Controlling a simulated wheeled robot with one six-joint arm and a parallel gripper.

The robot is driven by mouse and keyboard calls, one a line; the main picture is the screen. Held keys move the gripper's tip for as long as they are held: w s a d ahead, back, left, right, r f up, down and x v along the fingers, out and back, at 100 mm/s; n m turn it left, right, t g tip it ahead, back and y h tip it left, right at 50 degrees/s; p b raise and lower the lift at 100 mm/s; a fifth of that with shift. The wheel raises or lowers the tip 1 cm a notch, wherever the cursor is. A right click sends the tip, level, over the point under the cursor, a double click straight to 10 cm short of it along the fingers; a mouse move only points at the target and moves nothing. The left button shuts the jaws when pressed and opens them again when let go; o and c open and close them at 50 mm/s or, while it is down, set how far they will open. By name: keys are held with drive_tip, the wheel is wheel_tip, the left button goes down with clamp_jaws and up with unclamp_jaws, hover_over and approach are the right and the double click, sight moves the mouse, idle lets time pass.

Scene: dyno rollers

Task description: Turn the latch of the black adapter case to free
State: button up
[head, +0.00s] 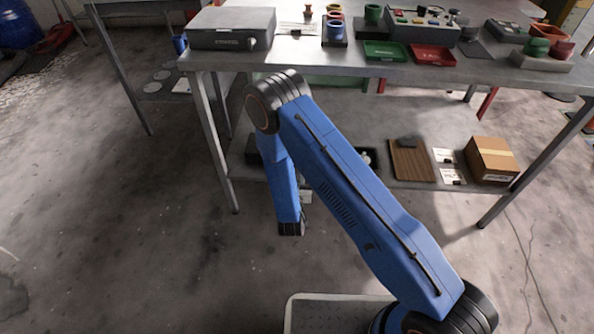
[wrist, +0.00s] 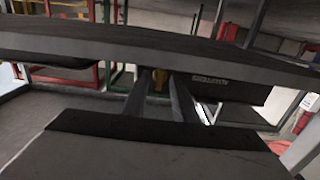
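The adapter case (head: 232,28) sits on the left end of the bench top in the head view. It has a grey lid and a darker front with a pale label, and a small round latch (head: 252,43) at the front's right side. In the wrist view, which looks upside down, the labelled case front (wrist: 235,87) shows right of the fingers; I cannot make out the latch there. My gripper (wrist: 161,76) is open and empty, with a gap between its two dark fingers, apart from the case. In the head view my arm hangs before the bench and the gripper itself cannot be made out.
The bench edge (wrist: 60,47) crosses the wrist view close by. On the bench are a green tray (head: 385,51), a red tray (head: 433,55) and several coloured cups. A cardboard box (head: 492,160) and a brown board (head: 412,160) are on the lower shelf.

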clamp_jaws()
drive_tip(key=m, duration=0.7)
drive_tip(key=shift+d+m, duration=0.1)
drive_tip(key=shift+m, duration=0.2)
drive_tip(key=m, duration=0.5)
drive_tip(key=shift+f, duration=0.15)
drive_tip(key=m, duration=0.5)
drive_tip(key=shift+s+d, duration=0.1)
drive_tip(key=shift+f+m, duration=0.1)
drive_tip(key=shift+m, duration=0.2)
